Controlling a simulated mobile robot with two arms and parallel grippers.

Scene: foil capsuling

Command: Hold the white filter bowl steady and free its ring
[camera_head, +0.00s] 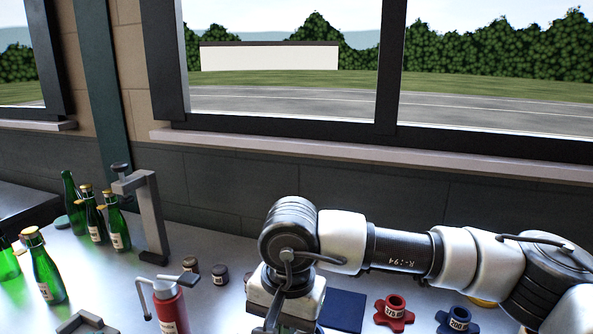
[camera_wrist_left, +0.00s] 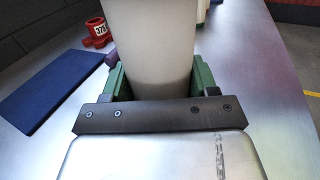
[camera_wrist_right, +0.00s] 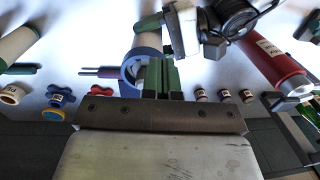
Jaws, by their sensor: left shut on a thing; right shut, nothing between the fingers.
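The white filter bowl (camera_wrist_left: 150,45) fills the middle of the left wrist view, between the green-tipped fingers of my left gripper (camera_wrist_left: 155,82), which is shut on it. In the right wrist view the bowl (camera_wrist_right: 150,38) has a thick blue ring (camera_wrist_right: 131,72) around its end. My right gripper (camera_wrist_right: 165,74) is shut and empty, its green fingers together right beside the ring. I cannot tell whether they touch it. Part of my left gripper shows behind, at the bowl. In the head view my right arm covers this area, and neither bowl nor ring can be made out.
A red bottle-like cylinder (camera_head: 170,307) stands left of my right arm, with small dark jars (camera_head: 219,273) behind it. Green bottles (camera_head: 47,275) and a grey stand (camera_head: 153,220) are at left. A blue mat (camera_head: 343,311), red knob (camera_head: 393,311) and blue knob (camera_head: 458,319) lie at right.

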